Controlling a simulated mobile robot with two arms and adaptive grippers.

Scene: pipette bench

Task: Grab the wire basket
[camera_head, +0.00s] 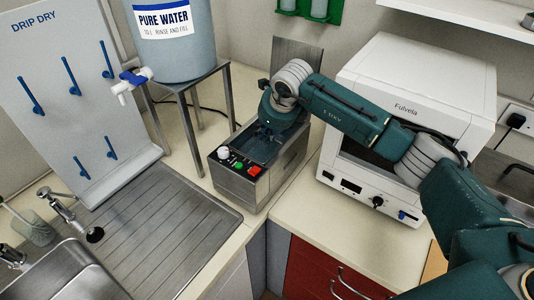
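My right arm reaches in from the right, and its gripper (264,134) points down into the open top of a steel bath (240,187) with a control panel. The gripper's fingers are dark and small against the tank, so I cannot tell whether they are open or shut. I cannot make out the wire basket; the inside of the bath is partly hidden by my gripper and wrist. My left gripper is not clearly in view.
A white oven (412,88) stands right of the bath, close under my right forearm. A water tank (178,45) on a metal stand (196,130) is at the left. A drying rack (75,95) and a sink drainboard (165,240) are further left. Red drawers (325,270) are below.

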